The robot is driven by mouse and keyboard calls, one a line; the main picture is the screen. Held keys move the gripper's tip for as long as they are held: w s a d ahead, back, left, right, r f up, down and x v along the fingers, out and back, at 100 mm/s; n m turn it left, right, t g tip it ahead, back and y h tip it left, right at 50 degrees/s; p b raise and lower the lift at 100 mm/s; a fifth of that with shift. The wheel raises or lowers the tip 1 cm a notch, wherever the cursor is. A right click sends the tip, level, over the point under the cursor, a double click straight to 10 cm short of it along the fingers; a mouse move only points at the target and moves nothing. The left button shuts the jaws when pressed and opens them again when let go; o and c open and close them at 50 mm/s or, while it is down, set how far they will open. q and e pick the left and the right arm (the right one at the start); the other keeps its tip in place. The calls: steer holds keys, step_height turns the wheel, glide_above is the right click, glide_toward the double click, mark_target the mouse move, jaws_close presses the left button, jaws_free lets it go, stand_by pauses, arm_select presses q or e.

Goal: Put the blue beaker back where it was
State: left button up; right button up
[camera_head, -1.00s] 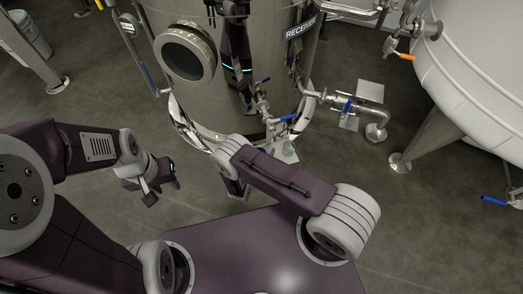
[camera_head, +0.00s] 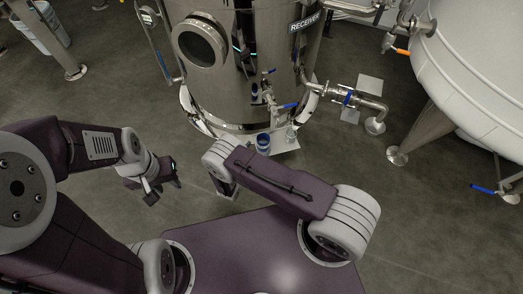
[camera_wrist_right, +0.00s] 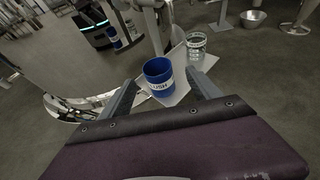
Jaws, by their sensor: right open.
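The blue beaker (camera_head: 263,142) stands upright on a small white plate (camera_head: 287,146) at the foot of the receiver tank. In the right wrist view the blue beaker (camera_wrist_right: 158,76), with a white label, stands on the white plate (camera_wrist_right: 176,97). My right gripper (camera_wrist_right: 161,79) is open, its fingers to either side of the line to the beaker; I cannot tell whether the beaker is between the tips or just beyond. In the head view my right gripper (camera_head: 224,188) is partly hidden by its arm. My left gripper (camera_head: 160,184) is away at the left, its jaws unclear.
A clear glass beaker (camera_wrist_right: 196,47) stands beside the blue one on the plate. The steel receiver tank (camera_head: 235,85) rises behind, with a blue-handled valve (camera_head: 284,106) above the plate. A white tank (camera_head: 475,75) is at the right. The floor between is clear.

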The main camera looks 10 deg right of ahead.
steer(key=s+d+r+m+g, duration=0.9)
steer(key=d+r+m+g, duration=0.1)
steer(key=r+m, duration=0.35)
steer(key=s+a+r+m+y, duration=0.3)
steer(key=s+r+m+y, duration=0.5)
steer(key=r+m, duration=0.3)
steer(key=s+m, duration=0.1)
steer(key=m, duration=0.3)
steer(key=shift+s+a, duration=0.25)
steer(key=shift+s, duration=0.05)
step_height(320, 180, up, 45)
steer(key=p, duration=4.4)
steer(key=shift+f+p, duration=0.2)
steer(key=shift+p, duration=0.15)
